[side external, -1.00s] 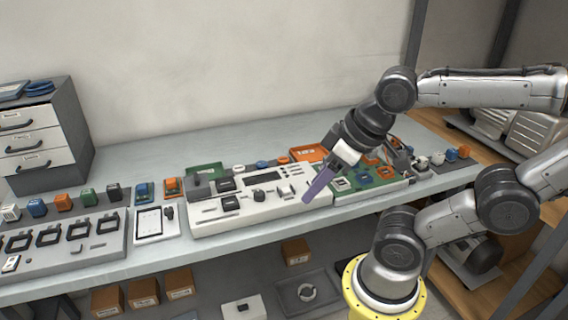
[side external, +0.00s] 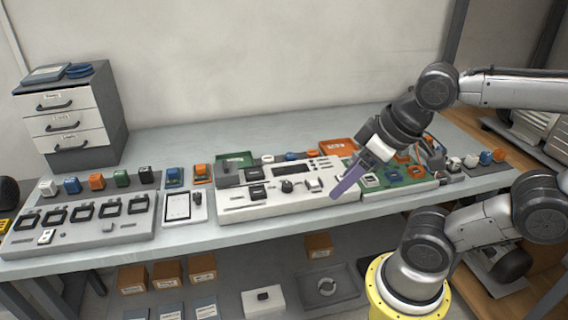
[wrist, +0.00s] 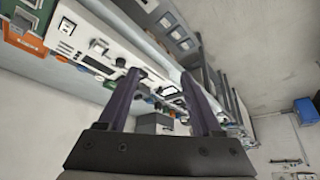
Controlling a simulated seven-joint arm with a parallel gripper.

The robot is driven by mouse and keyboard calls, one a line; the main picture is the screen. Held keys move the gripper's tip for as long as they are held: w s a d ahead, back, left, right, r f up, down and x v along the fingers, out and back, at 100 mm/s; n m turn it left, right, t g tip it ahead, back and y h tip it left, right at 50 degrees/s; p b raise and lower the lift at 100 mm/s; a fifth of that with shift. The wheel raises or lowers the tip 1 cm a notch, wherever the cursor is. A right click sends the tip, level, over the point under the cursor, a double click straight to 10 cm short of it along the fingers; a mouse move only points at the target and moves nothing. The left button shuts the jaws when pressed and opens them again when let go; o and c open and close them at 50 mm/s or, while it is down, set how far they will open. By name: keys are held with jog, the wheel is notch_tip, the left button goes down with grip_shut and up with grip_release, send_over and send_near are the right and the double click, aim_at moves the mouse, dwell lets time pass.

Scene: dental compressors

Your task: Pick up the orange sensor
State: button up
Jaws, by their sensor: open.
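Several orange pieces show in the side external view, and I cannot tell which one is the sensor. An orange cube (side external: 97,181) stands in the row of coloured cubes behind the left grey panel. Another orange block (side external: 202,172) sits behind the white tablet, beside a blue one. A third orange cube (side external: 499,155) stands at the table's far right. My gripper (side external: 345,187) is above the right end of the central white panel, apart from all of these. In the wrist view, the two purple fingers of my gripper (wrist: 160,84) are spread with nothing between them.
The left grey panel (side external: 30,242) holds several black frames. The white central panel (side external: 235,211) carries dark modules and knobs. A green board (side external: 385,190) with coloured parts lies right of it. An orange tray (side external: 340,146) is behind. A drawer cabinet (side external: 75,125) stands at the back left.

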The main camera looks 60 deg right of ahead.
jog(key=shift+o, duration=0.8)
